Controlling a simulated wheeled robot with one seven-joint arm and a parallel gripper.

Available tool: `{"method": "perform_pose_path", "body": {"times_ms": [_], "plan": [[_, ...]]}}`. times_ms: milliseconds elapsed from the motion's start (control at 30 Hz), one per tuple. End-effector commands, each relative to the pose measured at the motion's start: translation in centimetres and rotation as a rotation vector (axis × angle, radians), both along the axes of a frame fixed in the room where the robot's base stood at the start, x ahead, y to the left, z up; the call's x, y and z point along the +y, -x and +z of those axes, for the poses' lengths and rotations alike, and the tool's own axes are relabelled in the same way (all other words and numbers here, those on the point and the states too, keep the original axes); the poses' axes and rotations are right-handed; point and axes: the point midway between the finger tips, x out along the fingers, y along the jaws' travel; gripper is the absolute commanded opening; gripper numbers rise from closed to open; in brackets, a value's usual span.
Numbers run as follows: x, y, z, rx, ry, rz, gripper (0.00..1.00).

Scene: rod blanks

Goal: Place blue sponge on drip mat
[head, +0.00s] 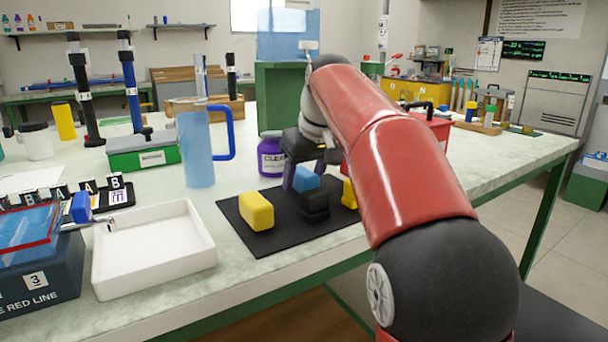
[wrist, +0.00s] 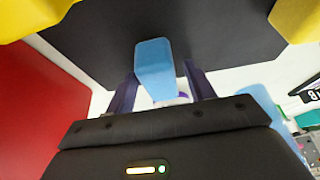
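The blue sponge (head: 306,179) is at the back part of the black drip mat (head: 278,232) in the head view, behind a black block. Its underside is hidden, so I cannot tell whether it rests on the mat. In the wrist view the blue sponge (wrist: 155,68) lies between the fingertips, against the dark mat (wrist: 215,35). My gripper (head: 306,176) is around it, its fingers pointing down. In the wrist view my gripper (wrist: 160,80) is open, with a clear gap right of the sponge and a narrow one left.
A yellow sponge (head: 256,211), a black block (head: 315,205) and another yellow piece (head: 349,194) are on the mat. A purple-labelled jar (head: 271,158) and blue pitcher (head: 196,150) stand behind. A white tray (head: 155,250) is left. The mat's front is clear.

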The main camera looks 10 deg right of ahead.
Motion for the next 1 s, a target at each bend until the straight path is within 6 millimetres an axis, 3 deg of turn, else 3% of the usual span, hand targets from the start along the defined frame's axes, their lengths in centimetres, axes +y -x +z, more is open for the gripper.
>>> {"method": "perform_pose_path", "body": {"times_ms": [267, 700, 1000], "plan": [[0.0, 0.0, 0.7, -0.002, 0.0, 0.0, 0.54], [-1.0, 3.1, 8.7, -0.003, 0.0, 0.0, 0.54], [-1.4, 4.3, 11.4, -0.001, 0.0, 0.0, 0.54]]}}
